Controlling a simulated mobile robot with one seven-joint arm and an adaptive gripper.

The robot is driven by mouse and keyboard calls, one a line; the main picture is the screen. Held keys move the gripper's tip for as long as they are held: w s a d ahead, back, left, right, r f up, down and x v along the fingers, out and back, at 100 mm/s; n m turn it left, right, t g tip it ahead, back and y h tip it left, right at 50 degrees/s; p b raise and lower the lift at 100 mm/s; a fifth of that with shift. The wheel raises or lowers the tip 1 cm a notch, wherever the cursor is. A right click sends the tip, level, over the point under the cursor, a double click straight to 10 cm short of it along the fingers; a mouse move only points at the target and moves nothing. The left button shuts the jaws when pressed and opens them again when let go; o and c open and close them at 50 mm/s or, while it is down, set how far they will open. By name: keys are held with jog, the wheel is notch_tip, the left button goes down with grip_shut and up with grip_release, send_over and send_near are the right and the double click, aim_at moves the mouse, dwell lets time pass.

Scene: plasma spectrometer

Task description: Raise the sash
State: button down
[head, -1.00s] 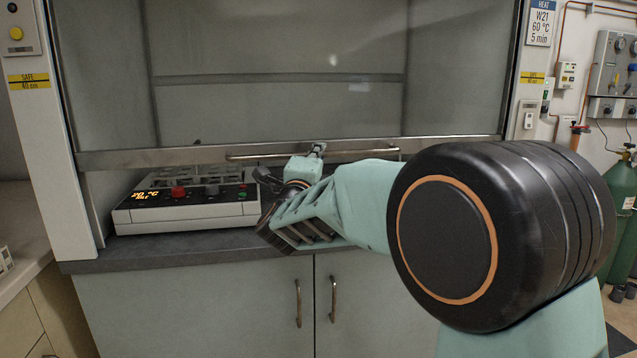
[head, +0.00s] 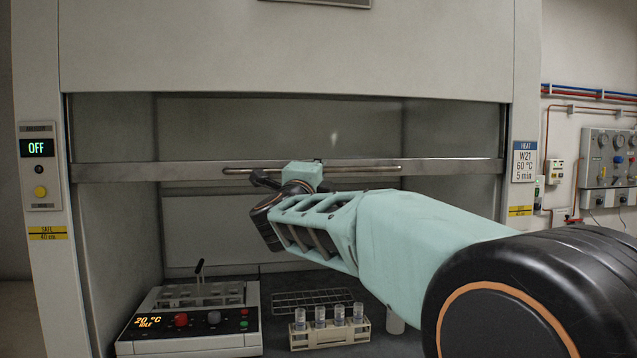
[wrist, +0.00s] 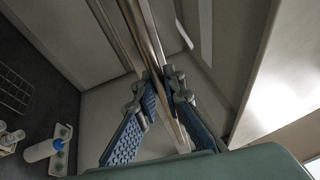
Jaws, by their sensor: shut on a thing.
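The fume hood sash (head: 450,168) is raised well above the work surface, with its metal bottom rail above the yellow "SAFE 40 cm" labels (head: 48,233). A long bar handle (head: 365,169) runs along the front of the rail. My gripper (head: 316,170) is shut on this handle near its middle; the arm hides part of the fingers. In the wrist view, the blue-padded fingers (wrist: 160,82) of my gripper stand on either side of the handle (wrist: 152,42), which passes between them.
Inside the hood stand a heater block (head: 190,343) reading 20 °C, a beige rack (head: 330,337) with several capped vials, a wire rack (head: 292,299) and a white bottle (head: 395,322). A control panel reading OFF (head: 38,148) is on the left post. Gas valves (head: 607,160) are at right.

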notch_tip(320, 180, up, 8)
jog(key=p, duration=0.4)
jog(key=shift+f, duration=0.15)
jog(key=c, duration=2)
grip_release()
jog(key=shift+f, duration=0.1)
jog(key=v, duration=0.7)
jog(key=shift+s, duration=0.35)
jog(key=shift+f, duration=0.1)
